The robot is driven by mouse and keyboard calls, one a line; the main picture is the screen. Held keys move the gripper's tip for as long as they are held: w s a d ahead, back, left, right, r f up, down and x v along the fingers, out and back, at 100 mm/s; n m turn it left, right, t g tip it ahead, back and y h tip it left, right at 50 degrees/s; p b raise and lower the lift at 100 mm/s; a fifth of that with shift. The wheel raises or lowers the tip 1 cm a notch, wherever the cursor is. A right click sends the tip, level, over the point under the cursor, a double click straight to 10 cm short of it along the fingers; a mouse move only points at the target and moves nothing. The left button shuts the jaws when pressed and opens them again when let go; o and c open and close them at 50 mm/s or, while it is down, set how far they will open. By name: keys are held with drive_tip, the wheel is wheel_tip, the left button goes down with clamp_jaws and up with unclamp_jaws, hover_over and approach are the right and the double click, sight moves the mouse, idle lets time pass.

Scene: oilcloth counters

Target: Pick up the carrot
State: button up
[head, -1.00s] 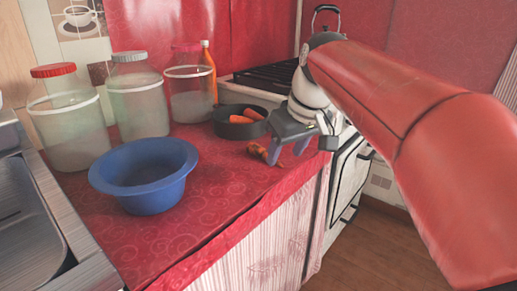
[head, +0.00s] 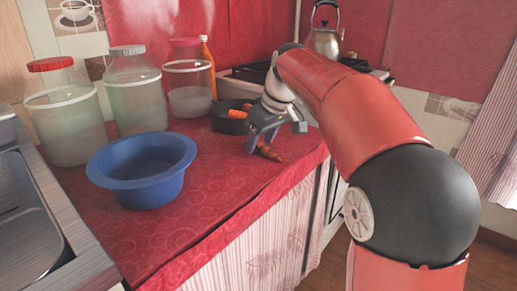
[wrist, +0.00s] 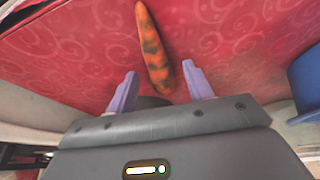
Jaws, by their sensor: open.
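A mottled orange and dark carrot (wrist: 151,48) lies on the red counter cloth in the wrist view. Its near end lies between the two fingers in the picture, and the rest reaches out beyond them. In the head view the carrot (head: 270,154) shows on the counter just below the fingers, partly hidden by them. My gripper (head: 262,141) is open with nothing held, above the counter in front of the dark pan. In the wrist view both purple fingers of my gripper (wrist: 160,76) are spread apart. I cannot tell how high they are over the carrot.
A dark round pan (head: 228,125) with orange carrots in it stands just behind my gripper. A blue bowl (head: 142,188) stands to the left. Several lidded jars (head: 135,98) line the wall. A stove with a kettle (head: 326,42) is behind.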

sight(261, 144)
drive_tip(key=shift+f, duration=0.15)
drive_tip(key=c, duration=1.1)
drive_tip(key=shift+o, duration=0.2)
wheel_tip(261, 144, up, 20)
drive_tip(key=p, duration=0.3)
drive_tip(key=shift+p, duration=0.3)
